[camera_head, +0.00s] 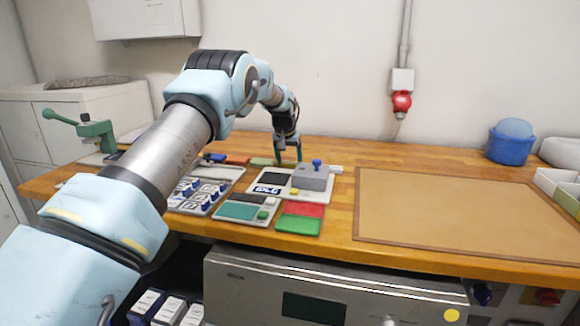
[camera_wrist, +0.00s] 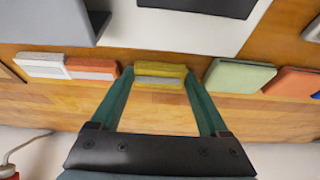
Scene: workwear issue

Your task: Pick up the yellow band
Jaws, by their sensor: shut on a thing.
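The yellow band (camera_wrist: 160,71) is a small folded piece with a pale grey stripe, seen in the wrist view at the far edge of the wooden table. My gripper (camera_wrist: 159,78) has its green fingers at the two ends of the band, shut on it. The band looks on or just above the table; I cannot tell which. In the head view my gripper (camera_head: 288,158) points down at the back of the table, behind the grey box, and I cannot make out the band there.
In the wrist view, a green piece (camera_wrist: 239,76) and an orange-red piece (camera_wrist: 292,83) lie to the right. An orange-and-white piece (camera_wrist: 92,69) and a white one (camera_wrist: 42,65) lie to the left. The grey box (camera_head: 312,177) stands close by. A large brown mat (camera_head: 450,210) lies clear on the right.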

